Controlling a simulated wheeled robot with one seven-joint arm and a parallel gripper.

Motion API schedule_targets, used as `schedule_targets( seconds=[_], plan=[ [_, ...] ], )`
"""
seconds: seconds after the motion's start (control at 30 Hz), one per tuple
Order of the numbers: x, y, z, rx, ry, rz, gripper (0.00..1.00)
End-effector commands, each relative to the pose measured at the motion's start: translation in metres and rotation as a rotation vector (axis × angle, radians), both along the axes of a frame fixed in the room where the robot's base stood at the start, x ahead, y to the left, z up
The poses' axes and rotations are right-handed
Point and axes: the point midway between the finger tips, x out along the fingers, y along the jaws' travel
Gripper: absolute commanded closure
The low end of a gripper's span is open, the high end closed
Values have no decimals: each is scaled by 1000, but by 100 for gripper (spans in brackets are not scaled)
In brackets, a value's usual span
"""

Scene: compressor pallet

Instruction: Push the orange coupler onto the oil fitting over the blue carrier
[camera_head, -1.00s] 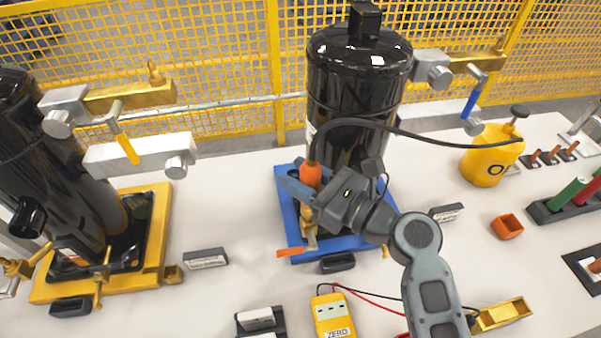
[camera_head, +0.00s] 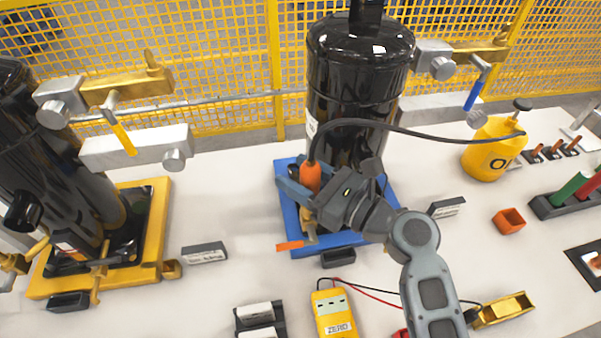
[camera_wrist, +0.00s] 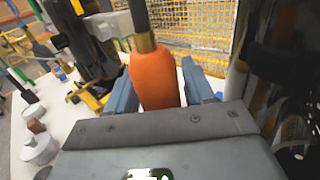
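The orange coupler (camera_head: 311,176) is between the fingers of my gripper (camera_head: 302,186), above the front left part of the blue carrier (camera_head: 285,216). In the wrist view the coupler (camera_wrist: 157,78) stands upright between the two blue-grey fingers, with a brass collar and black hose at its top. My gripper (camera_wrist: 160,95) appears shut on it. A black compressor (camera_head: 352,90) stands on the blue carrier. A brass fitting (camera_head: 308,216) shows just below the coupler; my gripper partly hides it, and I cannot tell whether the two touch.
A black hose (camera_head: 420,133) runs from the coupler to the yellow oil can (camera_head: 492,150). A second compressor stands on a yellow carrier (camera_head: 155,225) at left. An orange lever (camera_head: 290,246) juts from the blue carrier's front. A yellow meter (camera_head: 334,313) lies in front.

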Motion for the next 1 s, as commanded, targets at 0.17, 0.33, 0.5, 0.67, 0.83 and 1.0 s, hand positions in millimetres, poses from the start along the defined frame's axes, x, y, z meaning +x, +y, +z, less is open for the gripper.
schedule_targets(
  seconds=[0.17,0.33,0.5,0.67,0.83,1.0],
  plan=[
    [0,0,0,0,0,0,30],
    [0,0,-1,-2,1,0,30],
    [-4,-7,-1,-1,1,-2,30],
    [-16,-27,-2,-1,1,-3,30],
    [-31,-50,-2,-1,1,-3,30],
    [-39,-64,-1,-1,1,-2,30]
  ],
)
